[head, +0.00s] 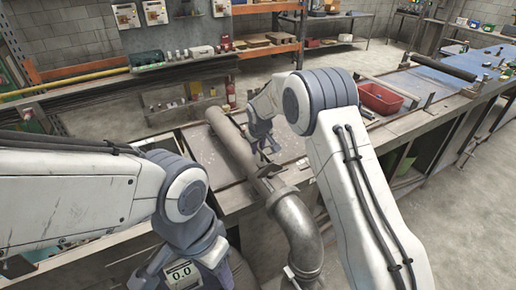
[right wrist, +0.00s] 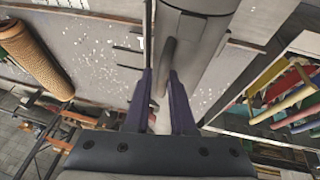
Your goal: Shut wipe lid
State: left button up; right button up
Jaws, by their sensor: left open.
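I cannot make out a wipe lid in either view. A large grey pipe (head: 236,148) with a curved elbow (head: 298,232) lies along the bench. My right gripper (head: 265,148) is over the bench beside the straight part of the pipe. In the right wrist view, its two dark fingers (right wrist: 161,80) stand a little apart, with a dark rod (right wrist: 168,62) between or just beyond them in front of a grey cylinder (right wrist: 205,45). Whether they touch the rod is unclear. My left gripper (head: 185,278) is open, low at the bottom edge; its tips are partly cut off.
A display reading 0.0 (head: 181,274) shows at my left gripper. A red bin (head: 381,98) stands on the bench at right, near a blue worktop (head: 432,80). A red bottle-like object (head: 231,94) stands behind the pipe. Shelves with boxes line the back wall. Concrete floor at right is clear.

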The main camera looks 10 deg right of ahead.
jog(key=b+v, duration=0.3)
jog(key=v, duration=0.7)
jog(key=shift+r, duration=0.15)
jog(key=shift+s, duration=0.15)
